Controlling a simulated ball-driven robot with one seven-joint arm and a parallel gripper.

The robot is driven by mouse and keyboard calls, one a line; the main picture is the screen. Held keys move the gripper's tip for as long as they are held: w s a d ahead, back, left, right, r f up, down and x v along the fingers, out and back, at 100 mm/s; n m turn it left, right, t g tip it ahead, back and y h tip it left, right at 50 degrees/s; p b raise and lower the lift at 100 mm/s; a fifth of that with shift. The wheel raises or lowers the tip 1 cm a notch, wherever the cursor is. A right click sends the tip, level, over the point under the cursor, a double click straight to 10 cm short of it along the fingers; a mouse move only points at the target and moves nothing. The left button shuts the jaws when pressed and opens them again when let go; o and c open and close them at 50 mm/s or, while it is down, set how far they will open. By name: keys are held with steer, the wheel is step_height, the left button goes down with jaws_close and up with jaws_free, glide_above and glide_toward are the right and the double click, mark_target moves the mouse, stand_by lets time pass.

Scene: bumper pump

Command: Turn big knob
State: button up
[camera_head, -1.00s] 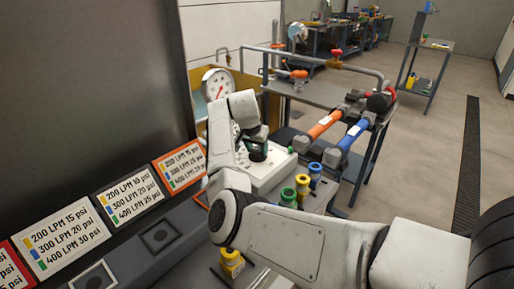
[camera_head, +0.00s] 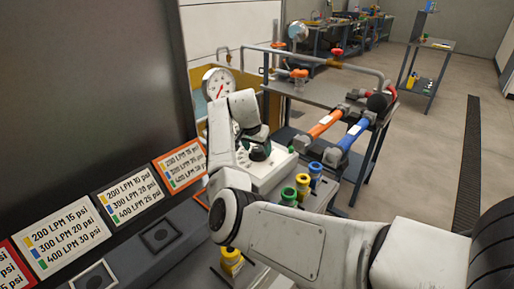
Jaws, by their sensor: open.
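The big knob (camera_head: 259,152) is dark and round, and sits on a white panel (camera_head: 272,172) at the middle of the picture. My gripper (camera_head: 257,139) is right at the knob, just above and behind it, with its dark fingers partly hidden by my white wrist. It is open. I cannot tell whether the fingers touch the knob.
A pressure gauge (camera_head: 217,83) with a red needle stands behind my wrist. Green, blue and yellow fittings (camera_head: 288,196) stand nearer. Flow and pressure signs (camera_head: 129,195) line the left.

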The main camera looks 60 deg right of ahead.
steer(key=v, duration=1)
steer(key=shift+a+r, duration=0.2)
steer(key=shift+r, duration=0.15)
